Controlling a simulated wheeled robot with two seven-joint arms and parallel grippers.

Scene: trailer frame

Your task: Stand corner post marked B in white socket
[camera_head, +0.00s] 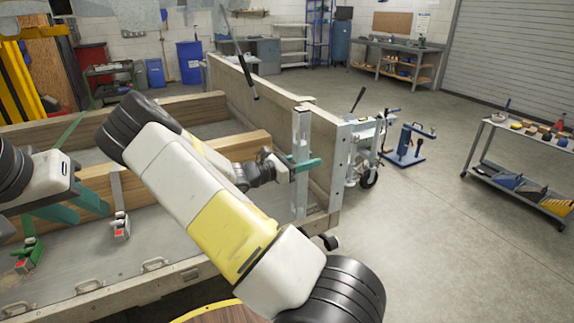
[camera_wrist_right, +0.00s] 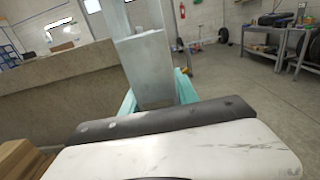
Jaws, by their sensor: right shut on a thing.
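A pale metal corner post (camera_head: 301,130) stands about upright at the near corner of the trailer. My right gripper (camera_head: 305,165), with teal fingers, is shut on it around mid-height. In the right wrist view the post (camera_wrist_right: 147,70) rises between the teal fingers (camera_wrist_right: 158,92). No letter B is readable on it. Its lower end is near the trailer's corner; I cannot tell whether it is seated. No white socket can be made out. My left gripper (camera_head: 65,212) is open and empty over the trailer bed, its teal fingers apart.
The trailer's side board (camera_head: 265,105) runs behind the post. A green strap ratchet (camera_head: 28,256) and a grey one (camera_head: 121,228) lie on the bed. A blue stand (camera_head: 405,148) and a tool cart (camera_head: 520,165) stand right, with clear floor between.

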